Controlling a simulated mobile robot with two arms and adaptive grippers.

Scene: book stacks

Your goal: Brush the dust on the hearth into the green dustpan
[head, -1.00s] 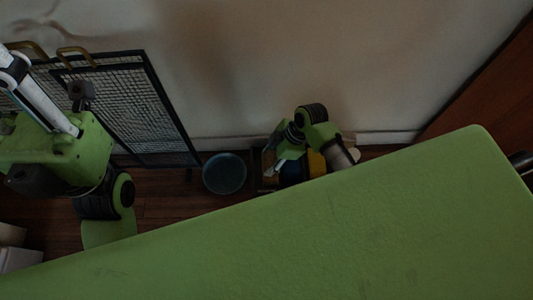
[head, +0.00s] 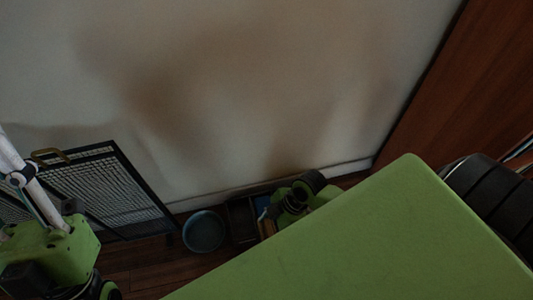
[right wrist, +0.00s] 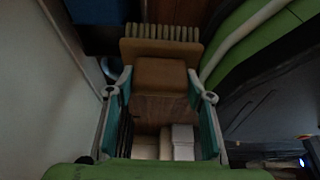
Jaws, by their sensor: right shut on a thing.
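In the right wrist view my right gripper (right wrist: 160,84) is shut on a brush (right wrist: 160,76), a brown block with a row of pale bristles along its far edge. In the head view my right arm reaches down beside the wall, and the gripper (head: 270,215) is small, dark and partly hidden behind my green body. The brush cannot be made out there. My left arm comes in at the left edge, but its fingers do not show. I cannot make out the hearth, the dust or the green dustpan in either view.
A black mesh screen (head: 98,188) leans near the wall at left. A round blue-grey bucket or bowl (head: 204,231) stands on the dark wood floor beside a dark box (head: 240,219). A brown wooden panel (head: 455,90) stands at right. Pale boxes (right wrist: 183,142) show in the wrist view.

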